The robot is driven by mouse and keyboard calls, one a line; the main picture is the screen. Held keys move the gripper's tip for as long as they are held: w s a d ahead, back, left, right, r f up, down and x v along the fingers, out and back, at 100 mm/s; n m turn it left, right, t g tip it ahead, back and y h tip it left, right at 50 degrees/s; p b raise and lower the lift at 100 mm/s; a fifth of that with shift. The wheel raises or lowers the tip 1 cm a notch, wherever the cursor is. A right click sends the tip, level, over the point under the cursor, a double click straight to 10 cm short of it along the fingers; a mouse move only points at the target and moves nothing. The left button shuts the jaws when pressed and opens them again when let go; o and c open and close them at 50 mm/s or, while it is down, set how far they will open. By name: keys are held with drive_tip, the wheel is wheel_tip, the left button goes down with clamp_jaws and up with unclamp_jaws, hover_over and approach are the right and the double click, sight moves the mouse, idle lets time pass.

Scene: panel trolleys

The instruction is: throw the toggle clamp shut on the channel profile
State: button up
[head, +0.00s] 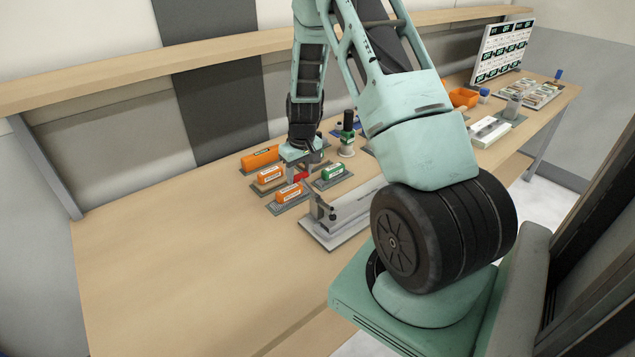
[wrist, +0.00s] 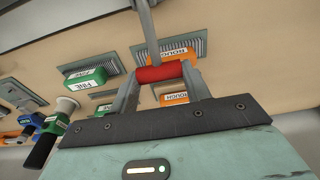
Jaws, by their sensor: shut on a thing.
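My gripper (head: 300,170) is shut on the red grip (wrist: 160,73) of the toggle clamp's lever (wrist: 148,30), one finger at each end of the grip. The red grip also shows in the head view (head: 300,177), below my wrist. The grey toggle clamp (head: 322,208) stands at the left end of the channel profile (head: 357,206), on a pale base plate (head: 331,241). In the wrist view the clamp body and the profile are out of sight. I cannot tell whether the clamp's tip touches the profile.
Orange blocks (head: 289,193) and a green block (head: 332,171) lie on ribbed grey pads just behind the clamp. A green-and-black handled tool (head: 347,134) stands beyond them. An orange bin (head: 464,97) is farther right. The bench's left part (head: 170,260) is clear.

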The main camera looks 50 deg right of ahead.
sight(300, 175)
drive_tip(key=o, duration=0.9)
drive_tip(key=shift+f, duration=0.15)
drive_tip(key=shift+s+r+p, duration=0.15)
drive_tip(key=shift+r+p, duration=0.55)
drive_tip(key=shift+r, duration=0.3)
drive_tip(key=shift+s+r+p, duration=0.1)
drive_tip(key=shift+r+p, duration=0.55)
drive_tip(key=shift+r, duration=0.35)
drive_tip(key=shift+s+a+r+p, duration=0.15)
drive_tip(key=shift+r+p, duration=0.5)
drive_tip(key=shift+r, duration=0.4)
drive_tip(key=shift+s+d+r+p, duration=0.15)
drive_tip(key=shift+r+p, duration=0.5)
drive_tip(key=shift+r, duration=0.35)
drive_tip(key=shift+a, duration=0.1)
